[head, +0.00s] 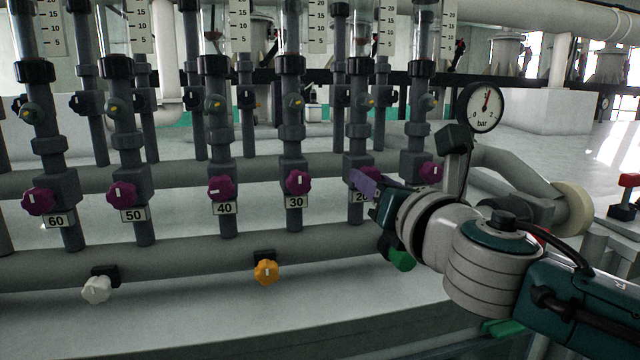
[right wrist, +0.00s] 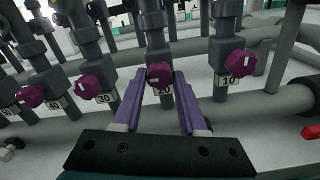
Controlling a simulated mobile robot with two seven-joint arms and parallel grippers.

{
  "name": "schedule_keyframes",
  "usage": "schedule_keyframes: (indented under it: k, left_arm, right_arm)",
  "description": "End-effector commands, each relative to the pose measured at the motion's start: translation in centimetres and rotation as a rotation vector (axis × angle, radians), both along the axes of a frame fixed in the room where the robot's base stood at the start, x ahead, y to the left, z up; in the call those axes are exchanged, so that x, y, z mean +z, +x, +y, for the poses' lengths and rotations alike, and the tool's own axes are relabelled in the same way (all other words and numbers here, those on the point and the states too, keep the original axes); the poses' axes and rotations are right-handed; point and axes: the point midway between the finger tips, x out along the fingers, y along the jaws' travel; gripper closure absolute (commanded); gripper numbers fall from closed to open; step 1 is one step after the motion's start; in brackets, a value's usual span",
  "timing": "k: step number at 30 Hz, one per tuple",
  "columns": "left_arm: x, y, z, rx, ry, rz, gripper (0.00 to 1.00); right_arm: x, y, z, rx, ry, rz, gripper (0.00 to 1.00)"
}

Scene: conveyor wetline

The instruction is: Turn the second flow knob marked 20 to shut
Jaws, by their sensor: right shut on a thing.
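The purple flow knob marked 20 (right wrist: 160,73) sits on its pipe above the number plate 20 (right wrist: 164,90), the second from the right in the row. My right gripper (right wrist: 159,78) has its two lilac fingers on either side of this knob and is shut on it. A small white mark shows on the knob's face, but its exact direction is hard to read. In the head view my right gripper (head: 365,184) comes in from the right and covers most of the knob and part of its plate (head: 359,197). My left gripper is not in view.
Like purple knobs stand close by: 10 (right wrist: 240,64) on the right, 30 (head: 297,182), 40 (head: 220,188) and others on the left. A pressure gauge (head: 483,107) rises behind my right arm. White (head: 96,289) and orange (head: 266,272) knobs sit on the lower pipe.

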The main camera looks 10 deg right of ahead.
Motion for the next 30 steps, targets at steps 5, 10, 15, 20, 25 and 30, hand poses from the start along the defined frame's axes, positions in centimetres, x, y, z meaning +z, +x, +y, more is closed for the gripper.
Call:
schedule_keyframes:
  k: [5,10,15,20,25,30]
  left_arm:
    - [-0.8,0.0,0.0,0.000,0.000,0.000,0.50]
    - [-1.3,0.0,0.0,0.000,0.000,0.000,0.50]
    - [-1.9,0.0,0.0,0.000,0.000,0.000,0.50]
    - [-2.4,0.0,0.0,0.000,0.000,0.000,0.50]
    - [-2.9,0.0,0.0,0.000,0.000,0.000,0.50]
    - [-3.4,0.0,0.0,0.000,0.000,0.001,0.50]
  right_arm:
    - [-0.1,0.0,0.0,-0.001,0.148,0.003,1.00]
    - [-0.1,0.0,0.0,0.000,0.312,0.010,1.00]
    - [-0.1,0.0,0.0,-0.001,0.473,0.014,1.00]
    - [-0.1,0.0,0.0,0.000,0.626,0.018,1.00]
    - [-0.1,0.0,0.0,-0.001,0.786,0.025,1.00]
    - [-0.1,0.0,0.0,0.000,0.949,0.030,1.00]
